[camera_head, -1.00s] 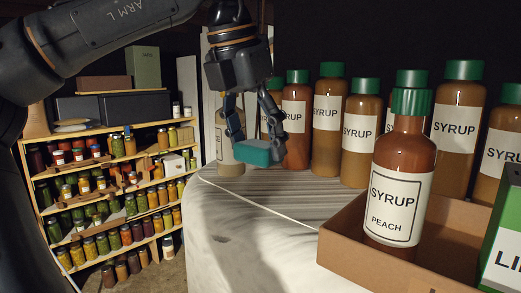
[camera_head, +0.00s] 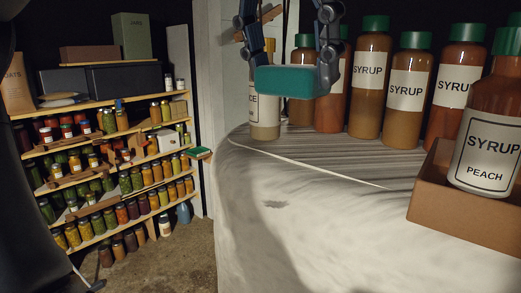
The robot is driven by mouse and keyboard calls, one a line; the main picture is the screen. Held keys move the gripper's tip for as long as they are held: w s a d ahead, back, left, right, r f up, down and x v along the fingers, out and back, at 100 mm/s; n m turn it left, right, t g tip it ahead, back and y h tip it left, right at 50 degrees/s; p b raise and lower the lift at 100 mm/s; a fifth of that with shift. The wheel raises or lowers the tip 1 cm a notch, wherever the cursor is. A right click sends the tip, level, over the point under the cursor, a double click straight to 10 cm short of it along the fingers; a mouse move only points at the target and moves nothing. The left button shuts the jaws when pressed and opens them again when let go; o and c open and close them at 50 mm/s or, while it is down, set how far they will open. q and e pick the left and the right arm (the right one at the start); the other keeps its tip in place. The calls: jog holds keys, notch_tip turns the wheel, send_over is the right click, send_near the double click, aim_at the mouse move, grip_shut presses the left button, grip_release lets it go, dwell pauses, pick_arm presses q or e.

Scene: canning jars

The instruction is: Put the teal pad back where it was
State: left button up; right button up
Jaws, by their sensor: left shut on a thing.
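The teal pad (camera_head: 287,81) is a flat rounded block held in the air in the head view, above the left part of the cloth-covered table (camera_head: 290,235). My left gripper (camera_head: 288,68) comes down from the top edge and is shut on the pad, with a finger at each end. The pad hides part of a pale bottle and of the syrup bottles behind it. My right gripper is not in view.
Several syrup bottles (camera_head: 407,85) with green caps stand behind on the table. A cardboard box (camera_head: 445,218) holds a peach syrup bottle (camera_head: 484,150) at the right. Shelves of jars (camera_head: 110,185) stand at the left. The table's front is clear.

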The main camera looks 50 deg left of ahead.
pick_arm(q)
jog(key=w+a+f, duration=0.2)
jog(key=w+a+f+p, duration=0.1)
jog(key=w+a+f, duration=0.1)
jog(key=a+f, duration=0.1)
jog(key=w+a+f+p, duration=0.1)
jog(key=w+a+f, duration=0.1)
jog(key=a, duration=0.1)
jog(key=shift+w+a+f, duration=0.2)
jog(key=shift+w+f, duration=0.05)
jog(key=shift+w, duration=0.15)
jog(key=shift+w+a+f, duration=0.15)
jog(key=shift+w+f, duration=0.05)
jog(key=shift+f, duration=0.1)
jog(key=shift+w+a+f+p, duration=0.1)
jog(key=shift+w+f+p, duration=0.15)
jog(key=shift+p, duration=0.1)
notch_tip(320, 180, down, 3)
jog(key=shift+f+p, duration=0.1)
jog(key=shift+p, duration=0.2)
jog(key=shift+a+f, duration=0.15)
jog(key=shift+f, duration=0.1)
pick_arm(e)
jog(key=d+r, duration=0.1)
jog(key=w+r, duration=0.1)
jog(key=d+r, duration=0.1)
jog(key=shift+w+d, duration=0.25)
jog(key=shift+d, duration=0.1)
